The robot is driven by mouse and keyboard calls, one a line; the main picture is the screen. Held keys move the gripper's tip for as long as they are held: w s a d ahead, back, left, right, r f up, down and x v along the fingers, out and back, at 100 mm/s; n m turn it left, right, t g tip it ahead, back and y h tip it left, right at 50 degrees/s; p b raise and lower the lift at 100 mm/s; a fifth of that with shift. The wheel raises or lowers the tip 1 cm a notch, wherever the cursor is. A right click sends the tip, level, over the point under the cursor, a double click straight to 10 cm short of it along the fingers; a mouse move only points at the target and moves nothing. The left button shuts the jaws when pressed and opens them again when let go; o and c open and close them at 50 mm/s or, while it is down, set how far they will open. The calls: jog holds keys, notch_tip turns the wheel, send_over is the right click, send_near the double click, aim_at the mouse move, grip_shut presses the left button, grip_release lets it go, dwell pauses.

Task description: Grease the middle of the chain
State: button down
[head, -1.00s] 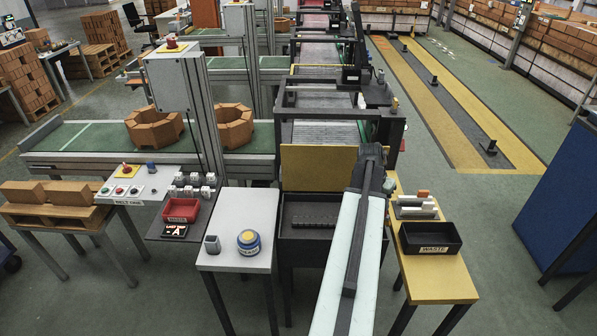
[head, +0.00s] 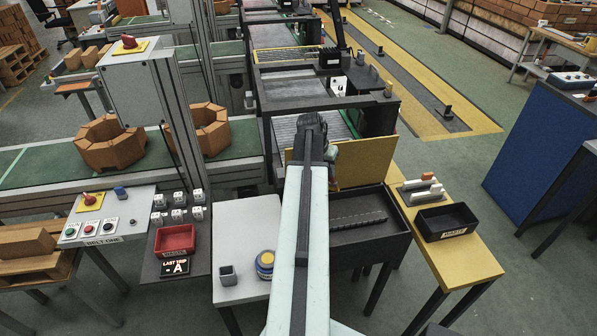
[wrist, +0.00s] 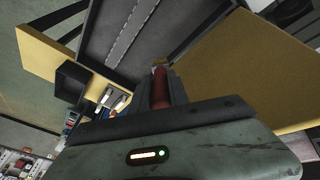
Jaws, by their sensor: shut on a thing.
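The chain (head: 358,219) lies as a straight dark strip in a dark open tray (head: 384,240), and the wrist view shows it too (wrist: 130,35). My gripper (head: 326,152) is over the back left of the tray, in front of the upright yellow board. In the wrist view it is shut on a slim tool with a red-brown handle (wrist: 161,88). The tool's far tip is small and lies right of the chain in that view; I cannot tell its height above the tray. A blue and yellow tin (head: 265,264) stands on the white table, left of my arm.
The yellow board (head: 368,164) stands behind the tray. A yellow table (head: 457,261) at right holds a black waste bin (head: 445,222) and a rack with white pieces (head: 422,193). A grey cup (head: 228,275) is beside the tin. A red bin (head: 175,240) is further left.

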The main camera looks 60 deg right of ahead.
jog(key=shift+w+a, duration=0.1)
jog(key=shift+w, duration=0.3)
jog(key=shift+w+a+r, duration=0.1)
jog(key=shift+a+r, duration=0.05)
jog(key=shift+a, duration=0.1)
jog(key=s+a+r+m+g+y+p, duration=0.15)
jog(key=a+r+m+p, duration=0.25)
jog(key=a+m, duration=0.7)
jog(key=d+f+b, duration=0.1)
jog(key=f+m+b, duration=0.1)
jog(key=f+b, duration=0.1)
jog(key=d+f+m+b, duration=0.1)
jog(key=f, duration=0.1)
jog(key=shift+d+h+b, duration=0.25)
jog(key=shift+d+b, duration=0.05)
jog(key=shift+b, duration=0.05)
